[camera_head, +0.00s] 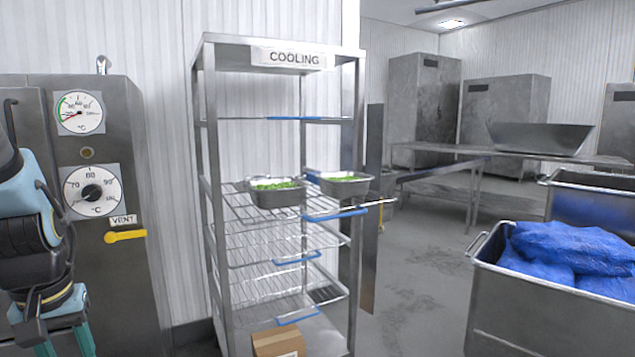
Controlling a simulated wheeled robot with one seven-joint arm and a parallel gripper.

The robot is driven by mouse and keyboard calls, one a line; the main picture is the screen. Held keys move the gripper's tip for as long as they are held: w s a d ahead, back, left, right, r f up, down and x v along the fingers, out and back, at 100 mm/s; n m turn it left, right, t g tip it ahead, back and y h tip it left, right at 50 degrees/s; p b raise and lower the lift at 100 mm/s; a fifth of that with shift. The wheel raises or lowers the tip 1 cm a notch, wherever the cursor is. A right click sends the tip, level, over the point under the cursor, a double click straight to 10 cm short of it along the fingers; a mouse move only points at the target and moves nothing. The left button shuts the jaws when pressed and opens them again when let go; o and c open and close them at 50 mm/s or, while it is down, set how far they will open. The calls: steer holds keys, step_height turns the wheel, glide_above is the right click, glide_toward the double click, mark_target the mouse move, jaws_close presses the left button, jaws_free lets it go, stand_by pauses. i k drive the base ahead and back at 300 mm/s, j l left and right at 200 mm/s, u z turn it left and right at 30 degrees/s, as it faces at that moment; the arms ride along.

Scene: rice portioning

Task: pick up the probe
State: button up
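I cannot make out a probe for certain in this view. A thin pale rod-like piece (380,203) sticks out past the right post of the cooling rack at mid-height, below the right tray; I cannot tell whether it is a probe or part of a shelf. My gripper (65,349) hangs at the lower left, in front of the grey oven-like unit. Its two teal fingers point down and stand apart, with nothing seen between them. The fingertips reach the bottom edge of the picture. My gripper is well left of the rack.
The cooling rack (204,150) holds two metal trays of green food, left (278,198) and right (345,187). A cardboard box (278,342) sits low down. The grey unit (140,200) has dials and a yellow vent lever (124,236). A bin (540,310) of blue bags stands right; floor between is clear.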

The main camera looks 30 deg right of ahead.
mark_target(310, 177)
steer(key=u, duration=0.4)
steer(key=k+l+u, duration=0.2)
steer(key=l+u, duration=0.25)
steer(key=l, duration=0.2)
steer(key=k+l+u, duration=0.35)
steer(key=k+l, duration=0.25)
steer(key=l, duration=0.25)
steer(key=k+l+u, duration=0.15)
steer(key=k+l, duration=0.25)
steer(key=l, duration=0.25)
steer(key=k+l+u, duration=0.15)
steer(key=k+l, duration=0.3)
steer(key=l, duration=0.15)
